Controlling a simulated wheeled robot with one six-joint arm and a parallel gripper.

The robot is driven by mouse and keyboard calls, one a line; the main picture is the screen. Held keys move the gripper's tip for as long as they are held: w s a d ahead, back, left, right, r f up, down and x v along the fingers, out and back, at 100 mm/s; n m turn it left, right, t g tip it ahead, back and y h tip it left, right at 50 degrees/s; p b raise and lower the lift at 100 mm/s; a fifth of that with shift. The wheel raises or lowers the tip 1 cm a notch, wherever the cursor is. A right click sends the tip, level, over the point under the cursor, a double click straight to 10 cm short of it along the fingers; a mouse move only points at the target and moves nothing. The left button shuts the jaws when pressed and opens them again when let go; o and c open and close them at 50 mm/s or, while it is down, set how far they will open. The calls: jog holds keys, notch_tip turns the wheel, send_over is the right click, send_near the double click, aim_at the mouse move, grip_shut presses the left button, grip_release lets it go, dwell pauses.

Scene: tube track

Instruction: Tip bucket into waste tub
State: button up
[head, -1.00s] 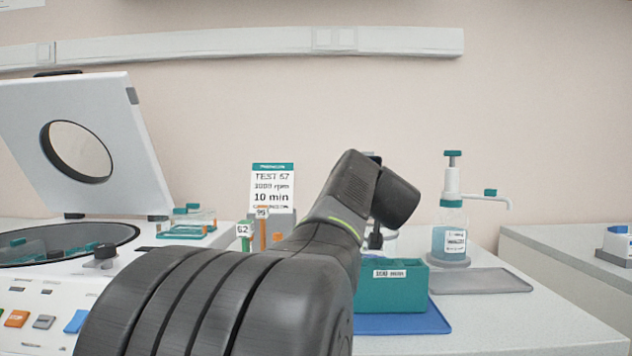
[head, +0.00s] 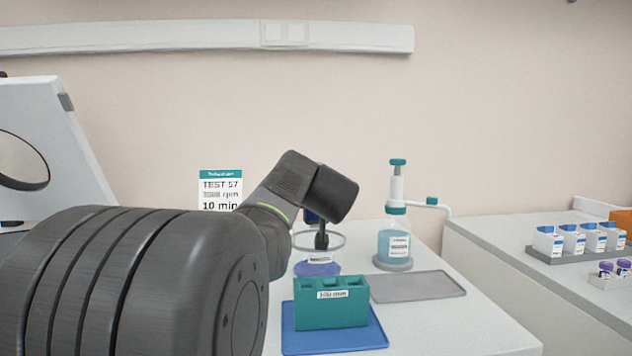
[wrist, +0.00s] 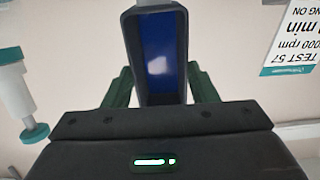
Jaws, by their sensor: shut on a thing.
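The bucket (wrist: 160,55) is a dark grey narrow box with a blue inside, seen open towards the wrist camera. My gripper (wrist: 160,82) is shut on it, one green finger on each side. In the head view a small dark blue part of the bucket (head: 311,217) shows beside my wrist; the rest is hidden. A round clear tub (head: 336,243) with a label and a violet-blue bottom, apparently the waste tub, stands on the bench below and behind my wrist. I cannot tell whether the bucket is directly over it.
A teal rack (head: 330,310) on a blue mat (head: 372,337) stands in front of the tub. A pump bottle (head: 394,243) and grey tray (head: 420,286) are to the right. A centrifuge lid (head: 50,130) stands raised at left. A side bench holds several small bottles (head: 570,240).

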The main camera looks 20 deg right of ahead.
jog(key=shift+w+d+r+g+y+p, duration=0.15)
jog(key=shift+w+r+g+p, duration=0.3)
jog(key=shift+p, duration=1.9)
jog(key=shift+w+r+g+y+p, duration=0.15)
jog(key=shift+g+p, duration=0.4)
jog(key=shift+p, duration=1.8)
